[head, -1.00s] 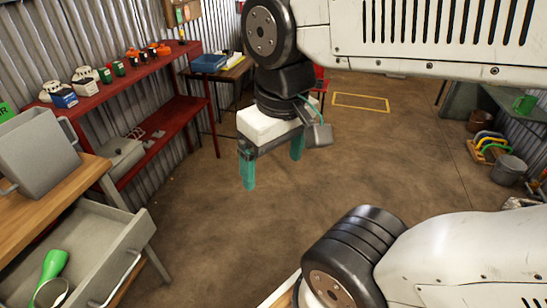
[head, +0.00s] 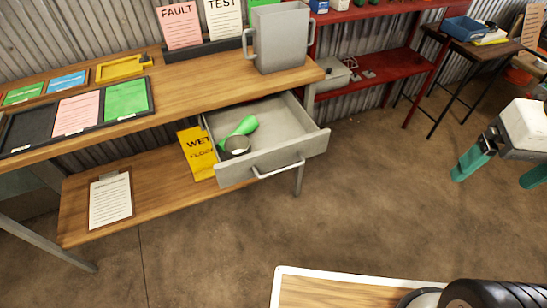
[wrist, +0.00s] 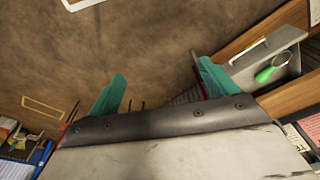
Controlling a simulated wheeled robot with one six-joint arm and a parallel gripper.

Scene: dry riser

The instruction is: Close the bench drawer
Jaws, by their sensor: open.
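The bench drawer (head: 235,172) is a grey drawer pulled out beneath the wooden bench top (head: 150,95), with a silver bar handle (head: 278,169) on its front. A green-handled thing with a round end (head: 239,133) lies inside it. The drawer also shows at the upper right of the wrist view (wrist: 235,72). My gripper (head: 502,172) is at the right edge of the head view, well to the right of the drawer and apart from it. Its teal fingers are spread and empty, and they also show in the wrist view (wrist: 162,90).
A grey two-handled container (head: 281,40) stands on the bench above the drawer. A yellow wet-floor sign (head: 197,153) is beside the drawer, by the lower shelf (head: 150,200). A red shelf (head: 370,68) stands behind. The floor in front of the drawer is clear.

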